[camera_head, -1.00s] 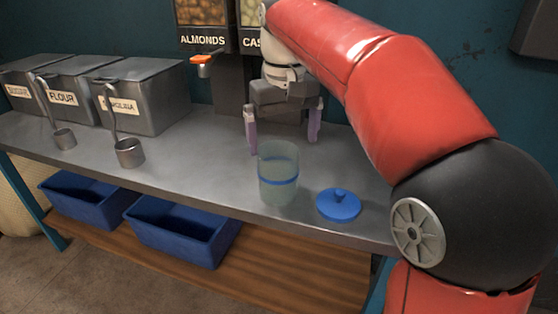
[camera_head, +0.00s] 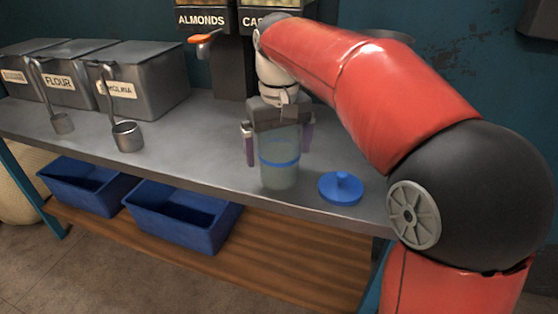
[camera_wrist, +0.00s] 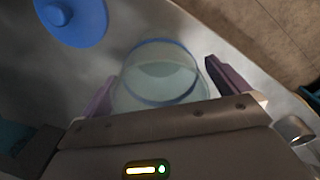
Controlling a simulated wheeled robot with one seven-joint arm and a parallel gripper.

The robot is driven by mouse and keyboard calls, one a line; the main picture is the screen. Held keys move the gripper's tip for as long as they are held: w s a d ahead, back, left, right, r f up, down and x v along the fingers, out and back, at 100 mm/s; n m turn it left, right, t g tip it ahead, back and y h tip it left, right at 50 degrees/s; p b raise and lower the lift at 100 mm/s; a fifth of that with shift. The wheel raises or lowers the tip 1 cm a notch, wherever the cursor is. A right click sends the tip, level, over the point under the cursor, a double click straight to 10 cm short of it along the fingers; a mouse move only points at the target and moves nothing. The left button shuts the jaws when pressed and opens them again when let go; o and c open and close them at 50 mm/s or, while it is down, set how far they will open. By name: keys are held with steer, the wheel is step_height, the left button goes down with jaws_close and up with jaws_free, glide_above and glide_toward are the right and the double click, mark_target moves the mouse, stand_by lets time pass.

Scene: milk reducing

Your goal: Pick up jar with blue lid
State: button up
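A clear jar (camera_head: 279,172) with a blue band stands upright on the metal counter, near its front edge. It also shows in the wrist view (camera_wrist: 165,75), between the fingers. The blue lid (camera_head: 341,187) lies on the counter to the right of the jar, apart from it; the wrist view shows the lid (camera_wrist: 72,18) at the upper left. My gripper (camera_head: 279,148) is open, behind and around the upper part of the jar, with one purple finger on each side. In the wrist view, my gripper (camera_wrist: 155,92) shows gaps beside the jar.
The metal counter (camera_head: 190,150) has free room left of the jar. Metal bins (camera_head: 145,90) and two scoops, one nearer (camera_head: 127,137), stand at the left. Dispensers (camera_head: 203,18) hang behind. Blue crates (camera_head: 185,222) sit on the wooden shelf (camera_head: 270,262) below.

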steer(key=c, duration=1.1)
steer(key=shift+r, duration=0.15)
